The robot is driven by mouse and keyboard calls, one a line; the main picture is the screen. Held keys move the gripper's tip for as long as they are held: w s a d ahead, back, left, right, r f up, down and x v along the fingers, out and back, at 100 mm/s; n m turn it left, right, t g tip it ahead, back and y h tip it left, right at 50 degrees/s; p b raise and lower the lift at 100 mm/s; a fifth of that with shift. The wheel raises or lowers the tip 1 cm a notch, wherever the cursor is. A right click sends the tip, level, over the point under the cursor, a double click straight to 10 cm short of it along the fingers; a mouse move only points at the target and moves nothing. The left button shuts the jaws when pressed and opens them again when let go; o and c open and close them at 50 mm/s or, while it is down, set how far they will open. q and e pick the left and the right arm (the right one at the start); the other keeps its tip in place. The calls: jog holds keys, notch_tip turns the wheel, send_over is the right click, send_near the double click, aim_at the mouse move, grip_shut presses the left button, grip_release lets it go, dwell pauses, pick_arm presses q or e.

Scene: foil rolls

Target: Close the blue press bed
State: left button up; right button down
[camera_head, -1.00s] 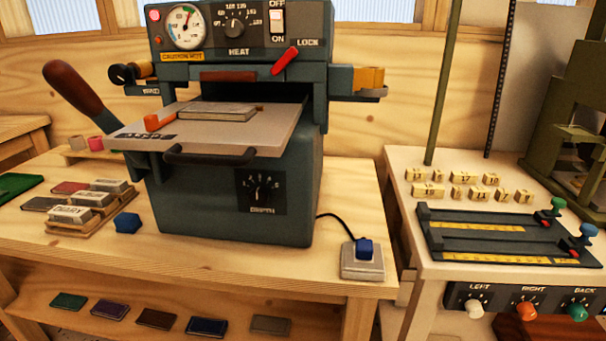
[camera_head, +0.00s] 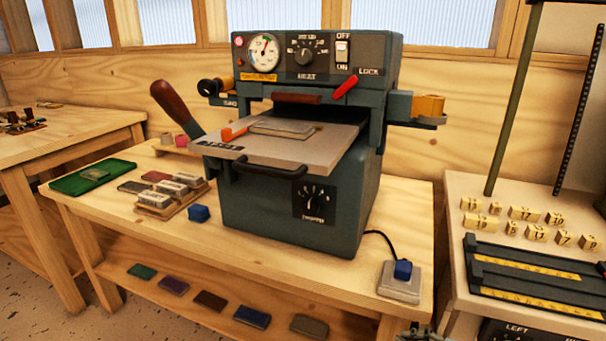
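The blue-grey press (camera_head: 310,205) stands on the wooden table. Its flat grey bed (camera_head: 325,148) is slid out at the front, with a black handle (camera_head: 270,171) on its front edge. A grey block (camera_head: 285,128) lies on the bed, and an orange-red piece (camera_head: 234,133) is at its left. A small dark part at the bottom edge, right of centre, may belong to a gripper, but too little shows to tell. Neither gripper can be made out.
The table (camera_head: 150,225) holds a rack of type blocks (camera_head: 170,197), a blue cube (camera_head: 199,213), a green tray (camera_head: 92,177) and a corded switch box (camera_head: 400,283). A lower shelf (camera_head: 200,310) carries several foil pieces. A second bench with black rails (camera_head: 530,272) stands at right.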

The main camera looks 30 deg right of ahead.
jog(key=w+a+r+n+t+y+p, duration=0.1)
jog(key=w+a+r+n+y+p, duration=0.15)
jog(key=r, duration=0.65)
jog(key=w+a+r+n+t+y+p, duration=0.1)
jog(key=a+r+n+y, duration=0.2)
jog(key=r, duration=0.7)
jog(key=w+a+r+n+t+y+p, duration=0.15)
jog(key=r+n, duration=0.25)
jog(key=r, duration=0.5)
jog(key=s+a+r+n+g+y+p, duration=0.2)
jog(key=s+a+r+n+g+y, duration=0.25)
jog(key=r, duration=0.45)
jog(key=w+a+f+t+b, duration=0.1)
jog(key=w+a, duration=0.5)
jog(key=w, duration=0.5)
jog(key=shift+w+a+f+t, duration=0.15)
jog(key=shift+a+f+t, duration=0.1)
jog(key=shift+a+t, duration=0.05)
